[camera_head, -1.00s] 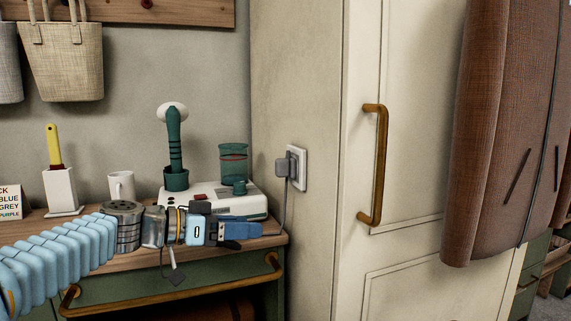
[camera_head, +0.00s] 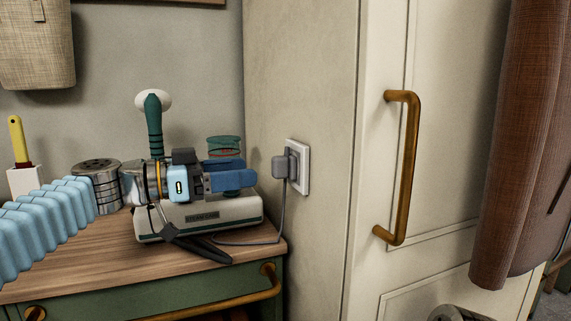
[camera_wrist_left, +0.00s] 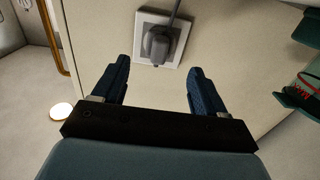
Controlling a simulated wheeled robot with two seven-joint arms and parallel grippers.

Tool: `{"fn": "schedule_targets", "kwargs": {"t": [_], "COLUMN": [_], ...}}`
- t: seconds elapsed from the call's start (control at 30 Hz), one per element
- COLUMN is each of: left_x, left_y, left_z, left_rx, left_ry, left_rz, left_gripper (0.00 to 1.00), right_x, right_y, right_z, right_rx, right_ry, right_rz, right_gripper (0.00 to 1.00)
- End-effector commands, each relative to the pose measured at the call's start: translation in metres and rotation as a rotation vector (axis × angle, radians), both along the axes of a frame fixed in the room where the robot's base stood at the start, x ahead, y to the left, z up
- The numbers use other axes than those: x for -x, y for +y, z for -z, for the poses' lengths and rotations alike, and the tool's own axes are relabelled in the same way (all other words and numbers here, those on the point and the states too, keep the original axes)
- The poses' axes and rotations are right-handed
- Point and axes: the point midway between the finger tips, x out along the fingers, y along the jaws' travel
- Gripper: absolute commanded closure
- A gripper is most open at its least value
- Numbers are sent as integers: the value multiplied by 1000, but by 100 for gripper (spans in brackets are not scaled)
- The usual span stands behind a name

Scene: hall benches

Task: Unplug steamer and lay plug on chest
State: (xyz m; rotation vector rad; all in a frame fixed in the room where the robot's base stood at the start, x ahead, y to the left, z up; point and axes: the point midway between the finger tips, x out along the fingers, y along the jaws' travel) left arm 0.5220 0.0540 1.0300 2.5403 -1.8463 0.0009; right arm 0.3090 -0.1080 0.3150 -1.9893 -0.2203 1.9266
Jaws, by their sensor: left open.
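The grey plug (camera_head: 281,166) sits in a white wall socket (camera_head: 301,168) on the side panel of the tall cream cabinet. Its cord hangs down to the steamer (camera_head: 200,216), a white and green unit on the wooden top of the green chest (camera_head: 110,258). My left gripper (camera_head: 241,178) is in front of the steamer, left of the plug and apart from it. In the left wrist view the gripper (camera_wrist_left: 157,85) is open and empty, with the plug (camera_wrist_left: 158,45) beyond and between the fingertips. My right gripper is not in view.
The steamer's green handle (camera_head: 154,130) stands upright behind my arm. A white holder (camera_head: 24,181) with a yellow-handled tool is at the left. The cabinet's wooden handle (camera_head: 404,168) and a hanging brown garment (camera_head: 520,150) are at the right. The chest top's front left is bare.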

Motion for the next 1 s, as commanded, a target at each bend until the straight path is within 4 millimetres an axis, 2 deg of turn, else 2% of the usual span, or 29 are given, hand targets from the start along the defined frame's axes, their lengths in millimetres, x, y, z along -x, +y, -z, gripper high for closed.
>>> {"fn": "schedule_targets", "kwargs": {"t": [0.23, 0.3, 0.5, 0.7, 1.0], "left_x": [-11, -14, -20, -23, -23], "left_y": [-35, -44, -63, -71, -72], "left_z": [-4, 3, 1, 1, 0], "left_rx": [-2, -3, -2, -2, -1], "left_ry": [1, -2, -2, 0, -1], "left_rz": [2, 1, 0, -1, -1], "left_gripper": [28, 28, 28, 28, 28], "right_x": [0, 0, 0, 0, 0], "right_y": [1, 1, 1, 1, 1], "right_z": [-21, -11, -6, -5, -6], "right_rx": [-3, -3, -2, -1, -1], "right_ry": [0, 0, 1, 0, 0], "right_rz": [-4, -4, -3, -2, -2], "right_gripper": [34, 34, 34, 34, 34]}}
